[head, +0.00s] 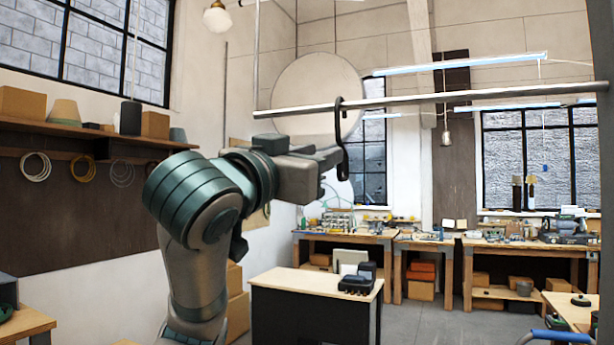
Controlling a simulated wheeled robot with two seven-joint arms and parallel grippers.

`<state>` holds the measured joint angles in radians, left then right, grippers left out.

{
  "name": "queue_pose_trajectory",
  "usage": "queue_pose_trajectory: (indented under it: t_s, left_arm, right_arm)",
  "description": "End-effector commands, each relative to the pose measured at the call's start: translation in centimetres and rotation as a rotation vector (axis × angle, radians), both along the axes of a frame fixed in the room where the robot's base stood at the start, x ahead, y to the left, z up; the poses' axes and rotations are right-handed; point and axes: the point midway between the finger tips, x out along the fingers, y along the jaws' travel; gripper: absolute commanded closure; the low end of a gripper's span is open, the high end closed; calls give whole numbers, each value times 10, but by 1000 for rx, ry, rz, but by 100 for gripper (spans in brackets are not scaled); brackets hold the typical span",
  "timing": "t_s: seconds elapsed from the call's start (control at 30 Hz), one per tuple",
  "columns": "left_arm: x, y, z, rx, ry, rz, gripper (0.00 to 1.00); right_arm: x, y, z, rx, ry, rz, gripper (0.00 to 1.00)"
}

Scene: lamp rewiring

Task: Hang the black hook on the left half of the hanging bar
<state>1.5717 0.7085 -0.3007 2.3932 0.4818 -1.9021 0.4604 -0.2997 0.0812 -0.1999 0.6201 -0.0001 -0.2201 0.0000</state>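The hanging bar (450,97) is a long grey rod crossing the upper part of the head view. The black hook (346,135) is upright at the bar's left part. Its curved top is at the bar's height and overlaps it in the picture; I cannot tell whether its weight rests there. My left gripper (335,157) is below the bar, with its fingertips at the hook's lower shaft. It looks shut on the shaft, though the fingers are partly hidden. My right gripper is not in view.
A pale round disc (305,85) is behind the bar's left part. A vertical post (257,60) meets the bar's left end. A small bulb (446,138) hangs behind the bar. A desk (300,281) stands below, with workbenches behind. The bar right of the hook is bare.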

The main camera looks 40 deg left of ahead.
Motion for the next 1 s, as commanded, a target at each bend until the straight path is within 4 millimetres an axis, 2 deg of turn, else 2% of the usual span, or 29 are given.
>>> queue_pose_trajectory:
  t_s: [0.1,0.3,1.0]
  left_arm:
    - [-16,-2,-5,0,-4,-1,71]
    - [-27,-3,-7,-1,-1,0,71]
    - [-28,-3,-7,-1,0,0,71]
  right_arm:
    - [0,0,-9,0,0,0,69]
    - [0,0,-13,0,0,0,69]
    - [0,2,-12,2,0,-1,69]
